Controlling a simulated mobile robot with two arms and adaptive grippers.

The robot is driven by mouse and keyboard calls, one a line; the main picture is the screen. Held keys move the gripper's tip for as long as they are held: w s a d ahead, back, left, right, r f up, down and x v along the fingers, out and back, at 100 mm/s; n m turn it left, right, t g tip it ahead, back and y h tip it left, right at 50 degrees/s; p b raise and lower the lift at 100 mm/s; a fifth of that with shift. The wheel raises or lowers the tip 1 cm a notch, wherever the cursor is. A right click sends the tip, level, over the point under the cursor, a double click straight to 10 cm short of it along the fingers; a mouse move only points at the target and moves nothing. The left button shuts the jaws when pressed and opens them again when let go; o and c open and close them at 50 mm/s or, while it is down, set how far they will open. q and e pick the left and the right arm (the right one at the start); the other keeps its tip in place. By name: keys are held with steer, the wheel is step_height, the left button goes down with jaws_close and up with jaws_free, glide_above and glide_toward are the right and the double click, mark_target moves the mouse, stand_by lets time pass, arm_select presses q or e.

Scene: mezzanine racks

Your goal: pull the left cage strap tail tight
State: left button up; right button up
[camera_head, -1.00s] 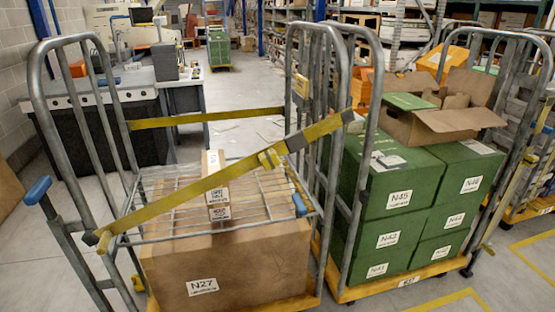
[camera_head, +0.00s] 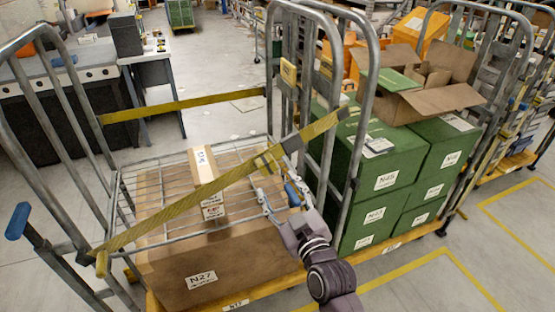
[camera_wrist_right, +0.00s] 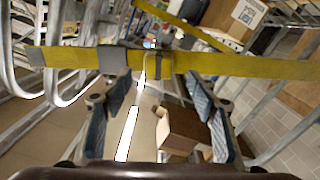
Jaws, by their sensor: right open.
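The left cage (camera_head: 60,105) is a grey tubular roll cage. A yellow strap (camera_head: 185,208) runs slantwise across its front, from low left to the upright at upper right. A buckle (camera_head: 267,161) sits on the strap right of its middle; I cannot tell a loose tail apart from the strap. My right gripper (camera_head: 278,188) is open and empty, just below the buckle. In the right wrist view the strap (camera_wrist_right: 250,66) crosses beyond the parted fingers (camera_wrist_right: 157,92), with a grey sleeve and the buckle. My left gripper is out of view.
A wire shelf (camera_head: 150,190) in the cage bears a small carton (camera_head: 205,178), above a large box (camera_head: 215,260) marked N27. A second strap (camera_head: 180,107) spans the back. The right cage holds green boxes (camera_head: 385,180).

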mark_target(270, 170)
steer(key=shift+p+x, duration=0.65)
steer(key=shift+x, duration=3.15)
steer(key=shift+d+r, duration=0.1)
steer(key=shift+r, duration=0.05)
jaws_close()
